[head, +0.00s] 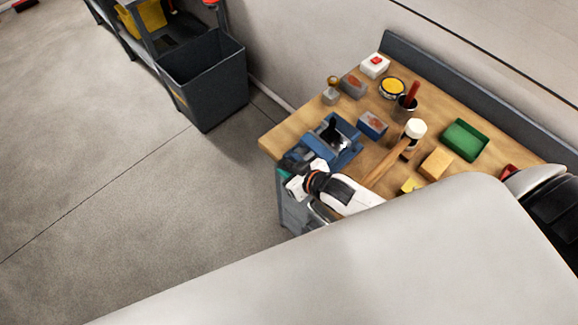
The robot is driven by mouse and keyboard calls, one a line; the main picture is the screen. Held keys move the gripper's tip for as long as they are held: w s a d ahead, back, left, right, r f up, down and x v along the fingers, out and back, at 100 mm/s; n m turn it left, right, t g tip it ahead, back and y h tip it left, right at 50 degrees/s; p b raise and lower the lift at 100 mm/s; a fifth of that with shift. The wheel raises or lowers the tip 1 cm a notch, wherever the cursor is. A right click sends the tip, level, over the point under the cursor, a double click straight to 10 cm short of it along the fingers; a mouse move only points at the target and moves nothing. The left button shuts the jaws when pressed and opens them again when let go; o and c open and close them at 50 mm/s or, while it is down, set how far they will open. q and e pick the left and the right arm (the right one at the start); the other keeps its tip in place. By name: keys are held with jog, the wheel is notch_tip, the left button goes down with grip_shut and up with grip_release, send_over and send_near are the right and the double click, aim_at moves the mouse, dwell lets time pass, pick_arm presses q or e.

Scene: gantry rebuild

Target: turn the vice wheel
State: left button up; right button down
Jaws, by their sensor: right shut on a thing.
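The blue vice (345,138) is mounted at the left front corner of the wooden workbench, with a dark piece showing at its jaws. My right gripper (300,180) is at the near-left end of the vice, at the bench's front edge. It is shut on the vice wheel, which the gripper and its wrist almost wholly hide, so its angle cannot be told. My left gripper is not in view.
The workbench (290,133) carries a mallet (385,163), a green tray (465,138), a yellow-topped tin (392,87), a white box with a red button (375,64) and several blocks. A dark bin (205,85) stands on the floor to the left. Floor between is clear.

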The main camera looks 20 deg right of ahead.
dwell(0.4)
jog(key=c, duration=1.5)
grip_release()
jog(key=shift+s+d+r, duration=0.15)
jog(key=shift+s+r, duration=0.05)
jog(key=shift+s, duration=0.2)
jog(key=b+v, duration=0.2)
jog(key=v, duration=0.9)
jog(key=shift+w+r, duration=0.1)
jog(key=shift+r, duration=0.05)
